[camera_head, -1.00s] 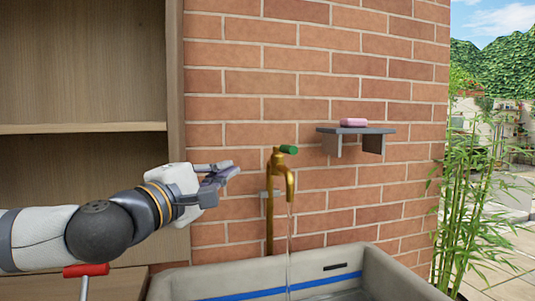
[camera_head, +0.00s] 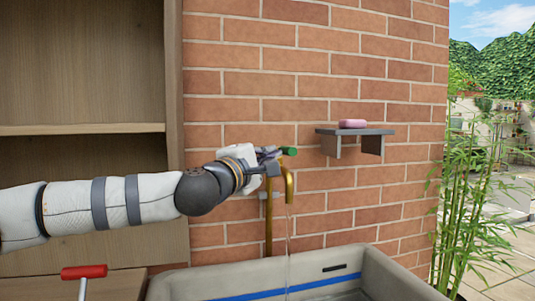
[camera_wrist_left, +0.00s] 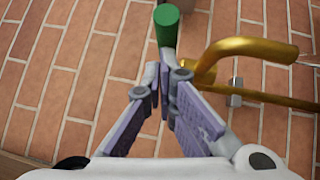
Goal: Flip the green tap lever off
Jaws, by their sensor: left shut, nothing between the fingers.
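The green tap lever (camera_head: 289,151) sits on top of the brass tap (camera_head: 289,185) and points to the right in the head view. A thin stream of water (camera_head: 288,232) falls from the spout. My left gripper (camera_head: 278,154) is shut and empty, with its fingertips at the lever's left end. In the left wrist view the green lever (camera_wrist_left: 166,24) is just beyond the closed fingertips (camera_wrist_left: 163,68), and the brass tap (camera_wrist_left: 235,52) is to their right. I cannot tell whether the fingers touch the lever. My right gripper is not in view.
A stone sink (camera_head: 240,278) stands below the tap. A small grey shelf (camera_head: 356,132) with a pink soap bar (camera_head: 352,123) is on the brick wall to the right. A wooden shelf unit (camera_head: 80,128) and a red-handled tool (camera_head: 84,271) are on the left.

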